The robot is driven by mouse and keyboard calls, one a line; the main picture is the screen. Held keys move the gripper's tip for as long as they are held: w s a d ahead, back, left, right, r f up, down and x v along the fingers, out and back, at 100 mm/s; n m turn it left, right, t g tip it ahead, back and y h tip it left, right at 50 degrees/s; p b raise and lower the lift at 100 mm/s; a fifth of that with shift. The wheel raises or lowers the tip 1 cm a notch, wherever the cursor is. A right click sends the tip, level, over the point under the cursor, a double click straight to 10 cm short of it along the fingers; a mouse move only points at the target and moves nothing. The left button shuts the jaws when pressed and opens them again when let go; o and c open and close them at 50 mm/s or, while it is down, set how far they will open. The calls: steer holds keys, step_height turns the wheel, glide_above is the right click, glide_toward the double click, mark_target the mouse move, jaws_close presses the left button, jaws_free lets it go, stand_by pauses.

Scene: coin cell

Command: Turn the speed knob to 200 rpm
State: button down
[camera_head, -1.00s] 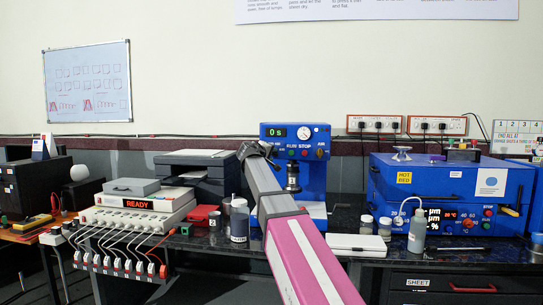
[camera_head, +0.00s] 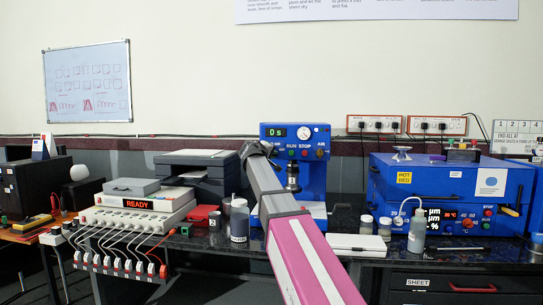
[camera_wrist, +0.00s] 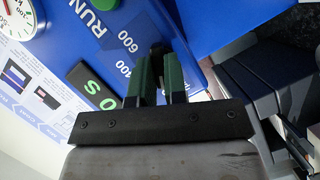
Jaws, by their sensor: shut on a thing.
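The blue machine (camera_head: 311,165) stands on the bench in the head view, with a display reading "0 s" (camera_head: 275,132). My arm covers its left front, including the speed knob. In the wrist view its blue panel (camera_wrist: 110,45) shows the display (camera_wrist: 92,88) and the printed marks 400 and 600 beside my fingers. My gripper (camera_wrist: 163,60) points at the panel beside these marks and is shut on the speed knob, which is mostly hidden between the dark green fingers. The knob's pointer and the 200 mark cannot be made out.
A round dial gauge (camera_head: 304,133) and RUN and STOP labels sit on the machine's front. A lidded jar (camera_head: 239,222) stands left of my arm. A white pad (camera_head: 357,243), small jars and a wash bottle (camera_head: 417,232) are to the right, before a blue hot-bed unit (camera_head: 450,190).

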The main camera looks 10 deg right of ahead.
steer(key=shift+s+d+r+m+y, duration=0.1)
steer(key=shift+m+y, duration=0.8)
steer(key=shift+m, duration=0.6)
steer(key=shift+d+m+y, duration=0.1)
steer(key=shift+m+y, duration=0.8)
steer(key=shift+m, duration=0.6)
steer(key=c, duration=1.2)
jaws_free()
steer(key=shift+o, duration=0.2)
steer(key=v, duration=1)
steer(key=shift+s+a+r, duration=0.2)
steer(key=shift+s+r, duration=0.05)
steer(key=shift+s, duration=0.05)
